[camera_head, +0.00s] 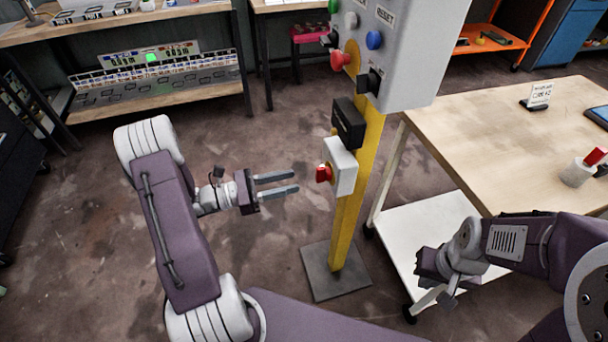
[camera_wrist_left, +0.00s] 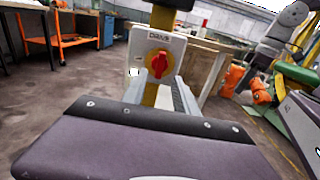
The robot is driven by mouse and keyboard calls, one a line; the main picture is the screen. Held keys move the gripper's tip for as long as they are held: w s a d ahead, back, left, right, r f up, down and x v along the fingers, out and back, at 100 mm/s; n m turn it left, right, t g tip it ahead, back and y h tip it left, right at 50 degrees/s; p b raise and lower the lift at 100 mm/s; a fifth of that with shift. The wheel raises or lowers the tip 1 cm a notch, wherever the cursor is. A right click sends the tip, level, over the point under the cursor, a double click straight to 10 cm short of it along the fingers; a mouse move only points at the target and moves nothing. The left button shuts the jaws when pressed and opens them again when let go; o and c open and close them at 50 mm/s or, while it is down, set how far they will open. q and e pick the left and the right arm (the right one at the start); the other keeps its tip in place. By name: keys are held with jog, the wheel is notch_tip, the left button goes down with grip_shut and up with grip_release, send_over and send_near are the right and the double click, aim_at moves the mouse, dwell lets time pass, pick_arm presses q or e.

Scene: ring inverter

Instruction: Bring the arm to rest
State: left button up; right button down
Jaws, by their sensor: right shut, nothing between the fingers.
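My left gripper (camera_head: 278,184) reaches in from the left, its two grey fingers parallel with a gap between them and nothing in it. It points right, a little short of a red rotary switch (camera_head: 324,173) on a light grey box (camera_head: 342,166). The switch also shows in the left wrist view (camera_wrist_left: 158,64), on a yellow plate under a label that looks like "DRIVE".
A yellow post (camera_head: 352,215) on a dark base plate (camera_head: 336,270) carries a grey control box (camera_head: 410,50) with several buttons. A wooden table (camera_head: 480,140) with a white lower shelf (camera_head: 425,235) stands at the right. The floor left of the post is clear.

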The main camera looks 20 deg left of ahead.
pick_arm(q)
jog(key=shift+v, duration=1.05)
